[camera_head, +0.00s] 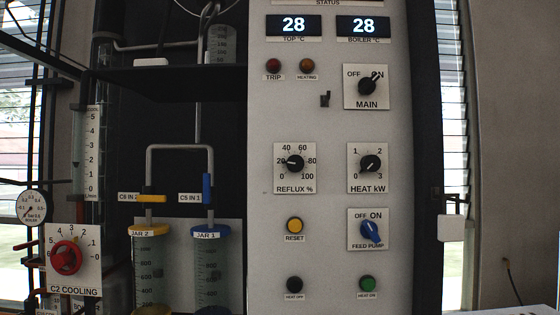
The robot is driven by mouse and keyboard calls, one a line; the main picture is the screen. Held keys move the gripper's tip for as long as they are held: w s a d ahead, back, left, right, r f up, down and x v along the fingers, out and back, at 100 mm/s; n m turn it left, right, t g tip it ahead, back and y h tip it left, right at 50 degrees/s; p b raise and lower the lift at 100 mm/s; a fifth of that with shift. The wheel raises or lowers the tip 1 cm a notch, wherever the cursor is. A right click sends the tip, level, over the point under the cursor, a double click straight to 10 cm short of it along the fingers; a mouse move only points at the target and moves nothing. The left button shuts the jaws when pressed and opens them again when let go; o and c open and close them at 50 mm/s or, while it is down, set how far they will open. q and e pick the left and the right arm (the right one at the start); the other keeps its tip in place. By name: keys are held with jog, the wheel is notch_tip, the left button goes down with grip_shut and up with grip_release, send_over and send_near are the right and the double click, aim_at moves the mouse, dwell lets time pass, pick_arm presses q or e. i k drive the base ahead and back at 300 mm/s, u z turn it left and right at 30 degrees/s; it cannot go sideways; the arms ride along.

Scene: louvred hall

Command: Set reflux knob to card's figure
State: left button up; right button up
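The reflux knob (295,163) is a black knob on a white plate labelled REFLUX %, in the middle of the light control panel. Its scale runs from 0 to 100. Its pointer appears to point left, near the 20 mark. I see no card with a legible figure in this view. Neither of my grippers is in view.
The panel (262,220) also carries the MAIN knob (368,86), turned towards ON, the HEAT kW knob (370,164), the blue FEED PUMP knob (371,231) and the yellow reset button (295,225). Left stand two jars (210,265) and the red cooling knob (67,257).

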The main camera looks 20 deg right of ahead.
aim_at(295, 163)
jog(key=u, duration=0.8)
jog(key=i, duration=0.7)
jog(key=z, duration=1.65)
